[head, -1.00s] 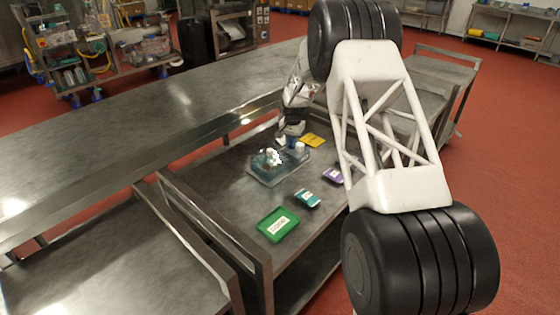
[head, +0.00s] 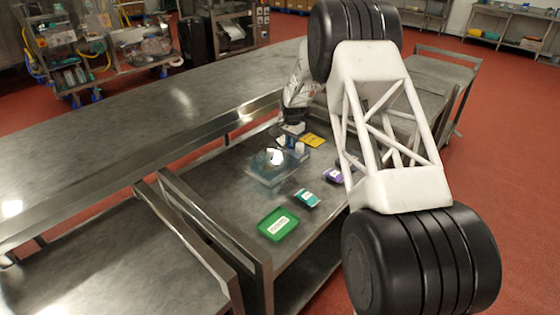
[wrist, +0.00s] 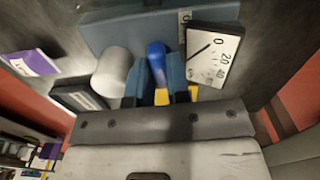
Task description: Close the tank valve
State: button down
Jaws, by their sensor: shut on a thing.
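The tank (head: 270,172) is a low bluish box on the steel cart in the head view. Its blue-grey body (wrist: 120,32) fills the top of the wrist view. A blue valve handle (wrist: 156,56) stands up from it, between the two fingers of my gripper (wrist: 157,82). The gripper is shut on this handle; the fingers hide its lower part. A white gauge (wrist: 211,55) with a dark needle near 0 sits just right of the fingers. In the head view my gripper (head: 290,141) is at the tank's far side, small and hard to make out.
A white cylinder (wrist: 112,72) stands close left of the fingers. On the cart lie a green tray (head: 265,229), a teal pack (head: 306,198), a purple pack (head: 333,175) and a yellow card (head: 314,140). A long steel table (head: 130,130) runs alongside.

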jog(key=shift+s+a+f, duration=0.1)
dwell(0.4)
jog(key=c, duration=1)
grip_release()
jog(key=shift+c, duration=0.2)
jog(key=shift+o, duration=0.5)
jog(key=shift+r, duration=2.6)
jog(key=shift+r, duration=3.9)
